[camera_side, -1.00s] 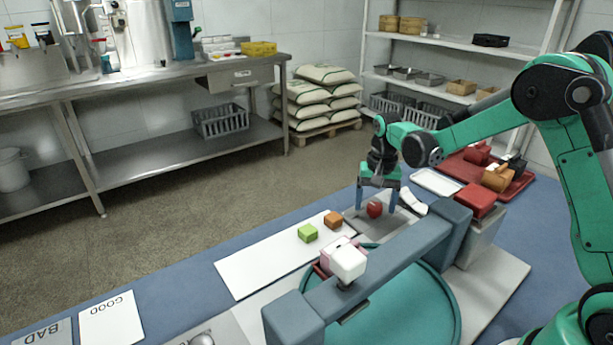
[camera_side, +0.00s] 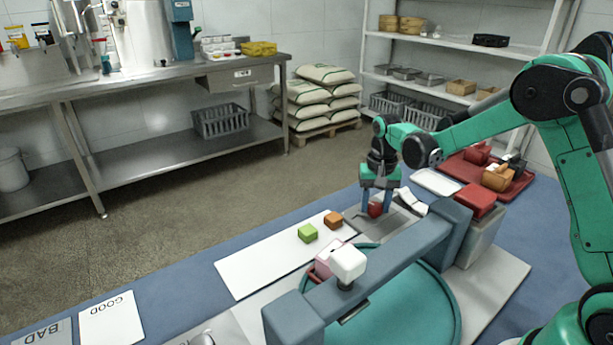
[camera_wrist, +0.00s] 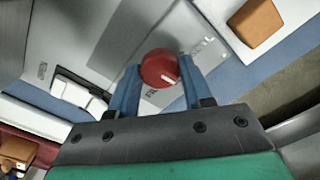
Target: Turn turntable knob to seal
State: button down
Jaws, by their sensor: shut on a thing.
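The red round knob (camera_side: 376,209) stands on a grey metal panel (camera_side: 398,222) beside the blue-grey machine frame. My gripper (camera_side: 376,212) is lowered over it and shut on it, with a blue finger on each side. In the wrist view the knob (camera_wrist: 160,68) sits between the two fingertips (camera_wrist: 158,84), and a white mark shows near its right edge.
A beam with a white block (camera_side: 348,262) on it crosses over the turntable. A red tray (camera_side: 500,172) with objects is at the right back.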

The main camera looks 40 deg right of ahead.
aim_at(375, 206)
jog(key=n, duration=1)
jog(key=shift+n, duration=0.3)
dwell(0.4)
jog(key=shift+c, duration=1.8)
grip_release()
jog(key=shift+r, duration=2.85)
